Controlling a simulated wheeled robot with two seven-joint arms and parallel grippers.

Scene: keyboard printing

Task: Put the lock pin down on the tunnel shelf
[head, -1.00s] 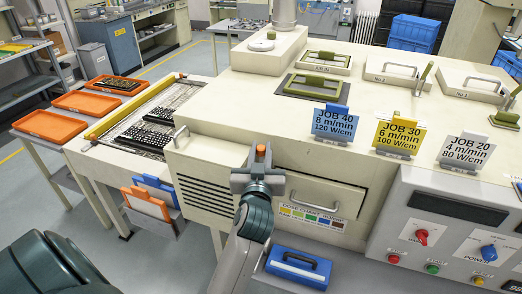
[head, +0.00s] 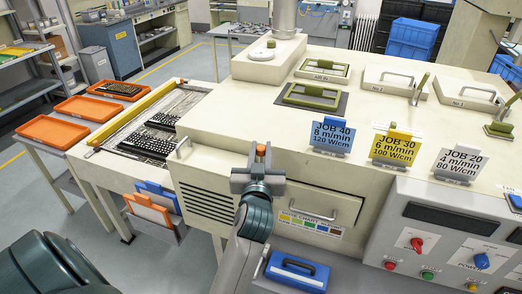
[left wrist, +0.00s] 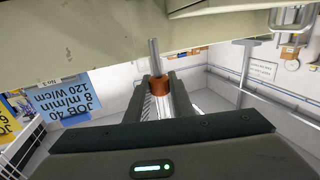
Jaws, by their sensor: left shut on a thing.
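The lock pin (head: 261,149) shows an orange-brown end above my left gripper (head: 258,176) in the head view. In the left wrist view, the jaws of my left gripper (left wrist: 160,90) are shut around its copper-brown collar (left wrist: 160,84), with a grey metal rod (left wrist: 154,58) sticking out beyond. In the head view the gripper is in front of the cream tunnel housing (head: 222,127), near its upper front edge. In the left wrist view the rod overlaps a cream surface's edge; I cannot tell whether they touch. I cannot single out the tunnel shelf. My right gripper is not in view.
Job signs, blue (head: 331,135), yellow (head: 395,146) and white (head: 460,162), stand on the housing to the right. A green-framed lid (head: 311,95) lies behind. A drawer handle (head: 312,206) juts out right of my gripper. A blue case (head: 297,271) sits below.

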